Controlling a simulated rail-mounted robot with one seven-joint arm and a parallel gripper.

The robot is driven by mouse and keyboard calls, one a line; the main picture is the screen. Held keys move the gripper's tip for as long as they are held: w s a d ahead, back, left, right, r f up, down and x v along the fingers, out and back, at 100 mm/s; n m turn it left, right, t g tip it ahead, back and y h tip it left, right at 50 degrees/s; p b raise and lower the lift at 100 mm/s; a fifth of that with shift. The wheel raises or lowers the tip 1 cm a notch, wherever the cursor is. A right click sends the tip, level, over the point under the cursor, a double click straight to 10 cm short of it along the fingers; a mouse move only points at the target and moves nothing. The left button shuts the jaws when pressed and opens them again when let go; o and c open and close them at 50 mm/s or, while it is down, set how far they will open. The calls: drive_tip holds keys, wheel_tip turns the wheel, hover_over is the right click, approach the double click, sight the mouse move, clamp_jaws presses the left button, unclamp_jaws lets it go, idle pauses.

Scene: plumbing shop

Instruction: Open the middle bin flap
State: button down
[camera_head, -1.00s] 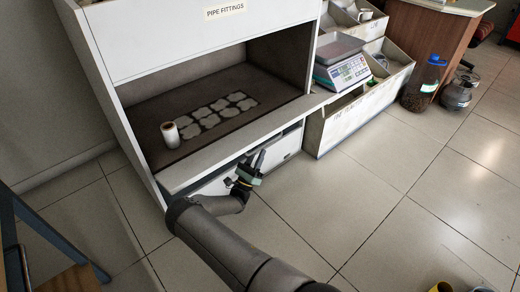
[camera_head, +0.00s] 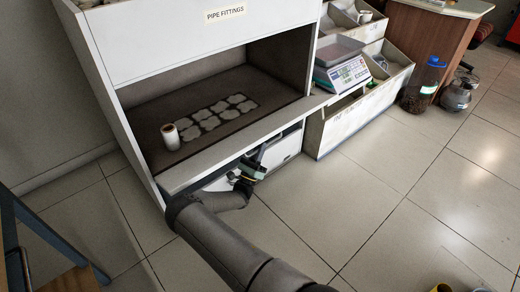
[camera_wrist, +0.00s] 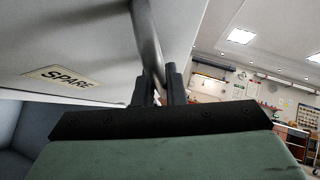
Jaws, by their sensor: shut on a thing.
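In the wrist view, my gripper (camera_wrist: 160,85) is shut on a round metal bar handle (camera_wrist: 147,30). The handle runs along a pale grey flap (camera_wrist: 90,45) with a "SPARE" label (camera_wrist: 60,77). The flap looks tilted, with a dark blue-grey space (camera_wrist: 25,125) below its edge at lower left. In the head view, my gripper (camera_head: 251,166) is at the low bin front under the counter edge (camera_head: 235,150). My arm and gripper hide much of the flap there, so how far it stands open is unclear. A pale bin front (camera_head: 284,152) shows to the right.
Above is the "PIPE FITTINGS" cabinet (camera_head: 200,40), with a white roll (camera_head: 170,136) on its dark shelf. A scale (camera_head: 342,70) and open bins (camera_head: 350,120) stand to the right. A blue-capped bottle (camera_head: 422,85) is farther right.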

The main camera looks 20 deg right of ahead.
drive_tip(key=shift+w+a+r+n+t+y+p, duration=0.1)
drive_tip(key=shift+w+r+n+t+y+p, duration=0.1)
drive_tip(key=shift+r+n+t+y, duration=0.2)
drive_tip(key=shift+w+r+n+t+y+p, duration=0.1)
drive_tip(key=shift+r+n+t+y+p, duration=0.15)
drive_tip(key=shift+r+n, duration=0.25)
drive_tip(key=c, duration=1.5)
unclamp_jaws()
drive_tip(key=p+v, duration=0.1)
drive_tip(key=v, duration=1.6)
drive_tip(key=shift+s+f, duration=0.15)
drive_tip(key=shift+f, duration=0.15)
